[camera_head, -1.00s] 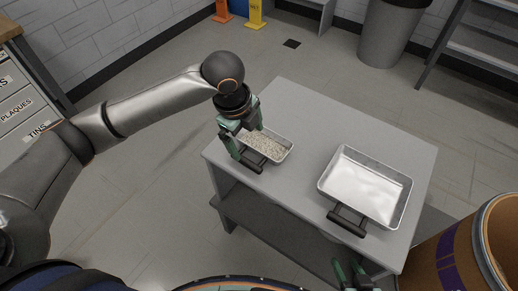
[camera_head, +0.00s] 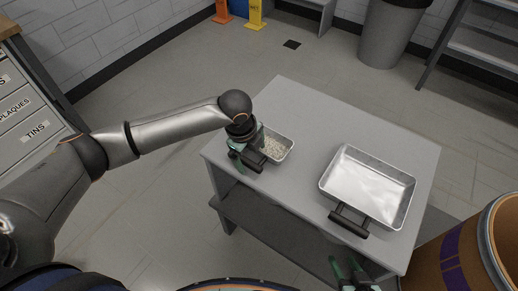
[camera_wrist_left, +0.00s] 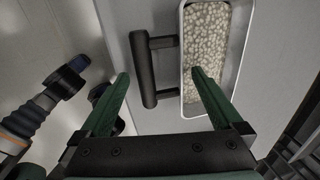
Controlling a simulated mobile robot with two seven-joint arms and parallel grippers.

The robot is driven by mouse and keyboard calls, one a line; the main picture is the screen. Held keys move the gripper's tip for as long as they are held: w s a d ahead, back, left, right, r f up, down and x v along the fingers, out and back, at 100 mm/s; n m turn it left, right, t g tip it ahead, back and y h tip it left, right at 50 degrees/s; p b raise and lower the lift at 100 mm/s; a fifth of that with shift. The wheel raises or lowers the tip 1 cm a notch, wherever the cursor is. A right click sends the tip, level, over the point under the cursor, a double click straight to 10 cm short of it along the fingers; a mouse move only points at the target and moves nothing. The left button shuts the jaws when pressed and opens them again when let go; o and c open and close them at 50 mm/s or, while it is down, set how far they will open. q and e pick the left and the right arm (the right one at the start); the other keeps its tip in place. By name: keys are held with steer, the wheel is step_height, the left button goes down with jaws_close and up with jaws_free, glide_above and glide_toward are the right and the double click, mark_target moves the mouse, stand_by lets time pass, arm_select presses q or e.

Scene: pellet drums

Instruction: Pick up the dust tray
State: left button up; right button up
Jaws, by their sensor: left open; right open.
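A small metal tray with pale pellets (camera_head: 275,146) sits at the table's left side, partly hidden by my left gripper. In the left wrist view, the small tray (camera_wrist_left: 186,107) has a black bar handle (camera_wrist_left: 147,72) on its left side. My left gripper (camera_head: 246,156) is above this handle. In the left wrist view, the open left gripper (camera_wrist_left: 160,76) has one finger on each side of the handle; contact is not clear. A larger shallow metal tray (camera_head: 325,186) with a pale, shiny inside lies to the right, black handle (camera_head: 348,222) facing me. My right gripper (camera_head: 350,272) is open and empty at the bottom edge.
Both trays stand on a grey table (camera_head: 300,110) with a lower shelf. The tabletop between and behind them is clear. A brown drum (camera_head: 455,255) stands at the lower right. A labelled drawer cabinet (camera_head: 30,110) is at the left.

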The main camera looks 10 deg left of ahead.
arm_select(q)
steer(key=shift+f, duration=0.2)
steer(key=shift+r, duration=0.1)
jaws_close()
stand_by(0.6)
